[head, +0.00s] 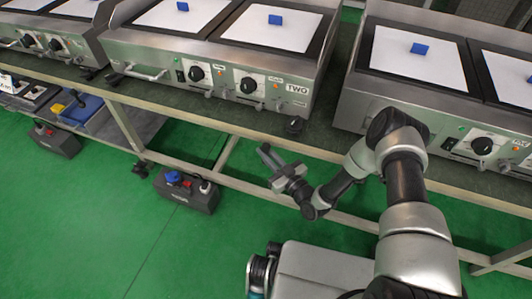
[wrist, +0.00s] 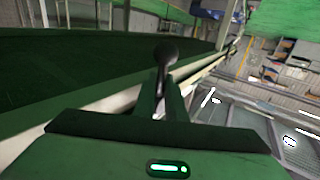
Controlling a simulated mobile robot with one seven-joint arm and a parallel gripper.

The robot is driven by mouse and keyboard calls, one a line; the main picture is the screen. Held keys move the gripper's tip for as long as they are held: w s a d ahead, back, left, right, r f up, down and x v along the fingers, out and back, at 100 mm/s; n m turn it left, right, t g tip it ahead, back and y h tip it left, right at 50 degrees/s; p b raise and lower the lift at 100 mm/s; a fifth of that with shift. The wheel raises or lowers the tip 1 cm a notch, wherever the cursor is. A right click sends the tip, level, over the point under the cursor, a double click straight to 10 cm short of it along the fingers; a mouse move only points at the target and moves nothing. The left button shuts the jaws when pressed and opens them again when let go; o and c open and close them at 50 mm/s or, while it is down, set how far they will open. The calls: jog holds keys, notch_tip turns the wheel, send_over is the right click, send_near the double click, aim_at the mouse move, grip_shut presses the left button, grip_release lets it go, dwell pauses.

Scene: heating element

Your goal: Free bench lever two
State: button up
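The unit marked TWO (head: 296,88) stands on the bench in the head view, with two dark knobs and a pale top plate. A small black lever-like piece (head: 295,125) sits at the bench edge below its label. My gripper (head: 264,154) is below and left of that piece, beside the bench's front rail, pointing up and left. In the wrist view a dark round-headed lever (wrist: 167,54) stands in line with my gripper (wrist: 164,88). The two fingers show a narrow gap between them. The lever's lower part is hidden by the fingers, and I cannot tell whether they touch it.
Another unit (head: 358,92) stands to the right, and more stand to the left. A dark socket box (head: 187,190) lies below the bench. The green floor (head: 95,225) is clear at front left.

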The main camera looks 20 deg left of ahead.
jog(key=shift+d+r+p, duration=0.1)
jog(key=shift+p, duration=0.3)
grip_shut()
jog(key=shift+d+r+n+g+h+p, duration=0.25)
jog(key=shift+n+g+h+p, duration=0.2)
jog(key=shift+h+p, duration=0.5)
jog(key=n+h+p, duration=0.1)
jog(key=p, duration=0.1)
jog(key=g+h+p, duration=0.1)
jog(key=shift+s+d+r+n+p, duration=0.1)
jog(key=shift+d+r+n+p, duration=0.05)
jog(key=shift+d+n+p, duration=0.2)
jog(key=shift+d+r+n+g+h+p, duration=0.1)
jog(key=shift+d+n+g+h+p, duration=0.3)
jog(key=shift+h, duration=0.5)
jog(key=shift+r+n+g+h+p, duration=0.1)
jog(key=shift+n+h+p, duration=0.25)
jog(key=shift+h+p, duration=0.4)
jog(key=shift+d+n+g+h+p, duration=0.25)
jog(key=shift+n+h+p, duration=0.15)
jog(key=shift+h, duration=0.6)
jog(key=o, duration=0.7)
grip_release()
